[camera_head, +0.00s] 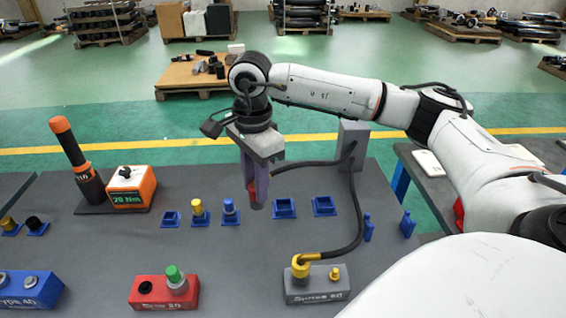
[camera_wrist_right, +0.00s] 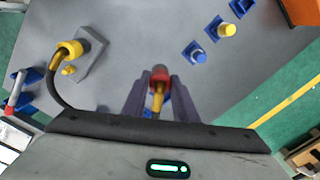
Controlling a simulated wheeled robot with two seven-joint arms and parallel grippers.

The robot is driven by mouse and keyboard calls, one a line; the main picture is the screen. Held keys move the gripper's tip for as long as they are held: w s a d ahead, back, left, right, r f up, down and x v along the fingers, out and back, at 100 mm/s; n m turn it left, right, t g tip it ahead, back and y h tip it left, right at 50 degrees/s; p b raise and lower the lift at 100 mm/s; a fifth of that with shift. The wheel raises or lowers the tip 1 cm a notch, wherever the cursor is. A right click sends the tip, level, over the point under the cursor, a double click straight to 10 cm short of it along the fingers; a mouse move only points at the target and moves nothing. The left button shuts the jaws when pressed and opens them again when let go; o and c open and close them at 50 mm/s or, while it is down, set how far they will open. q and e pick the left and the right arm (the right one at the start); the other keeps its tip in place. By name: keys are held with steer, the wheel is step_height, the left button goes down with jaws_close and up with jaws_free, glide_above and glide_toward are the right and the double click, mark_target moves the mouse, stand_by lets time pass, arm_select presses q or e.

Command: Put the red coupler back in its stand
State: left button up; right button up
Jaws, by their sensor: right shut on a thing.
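The red coupler (camera_head: 262,191) is between the fingers of my right gripper (camera_head: 256,184), held above the grey table in the head view. In the right wrist view the coupler's red end (camera_wrist_right: 160,74) shows between the two purple fingers of the gripper (camera_wrist_right: 159,98), which is shut on it. Small blue stands are in a row on the table below. The leftmost stand (camera_head: 171,219) looks empty. One stand holds a yellow coupler (camera_head: 199,207), another a blue coupler (camera_head: 230,207). My left gripper is not in view.
A grey box (camera_head: 317,288) with a yellow elbow (camera_head: 300,266) and black hose (camera_head: 356,215) is at front right. A red box (camera_head: 164,292), blue box (camera_head: 30,290) and orange box (camera_head: 131,189) stand left.

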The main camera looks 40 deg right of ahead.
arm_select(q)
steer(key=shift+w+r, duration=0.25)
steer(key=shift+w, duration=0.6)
arm_select(e)
steer(key=w+d+f+m, duration=0.1)
steer(key=w+d+m, duration=0.1)
steer(key=d+m, duration=0.8)
steer(key=m, duration=0.2)
steer(key=shift+f+m, duration=0.2)
steer(key=shift+m, duration=0.2)
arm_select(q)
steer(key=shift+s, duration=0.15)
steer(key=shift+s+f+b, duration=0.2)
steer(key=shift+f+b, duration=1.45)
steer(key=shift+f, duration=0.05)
arm_select(e)
steer(key=shift+f, duration=2.9)
steer(key=shift+f, duration=0.15)
